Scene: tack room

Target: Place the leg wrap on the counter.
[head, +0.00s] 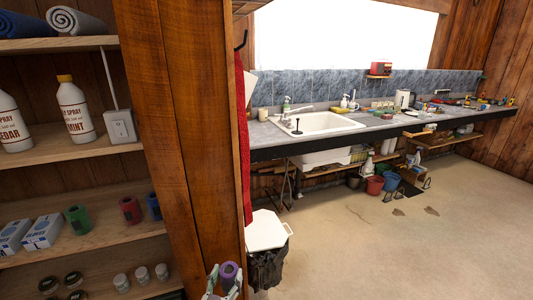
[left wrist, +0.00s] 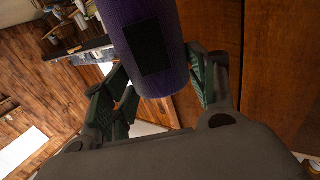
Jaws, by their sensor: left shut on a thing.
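A purple leg wrap (head: 229,274), a short roll, is in my left gripper (head: 226,290) at the bottom of the head view. The left wrist view shows the purple wrap (left wrist: 170,75) with a dark patch, between the two green-padded fingers of the left gripper (left wrist: 160,90), which is shut on it. The counter (head: 385,121) is grey with a dark front edge and runs along the back wall, well beyond the gripper. My right gripper does not show.
A wooden shelf unit (head: 77,148) with bottles, wraps and boxes stands at the left, ending in a wooden post (head: 185,130). A white-lidded bin (head: 266,230) stands beyond the gripper. A white sink (head: 318,124) sits in the counter. The floor (head: 400,250) at right is mostly clear.

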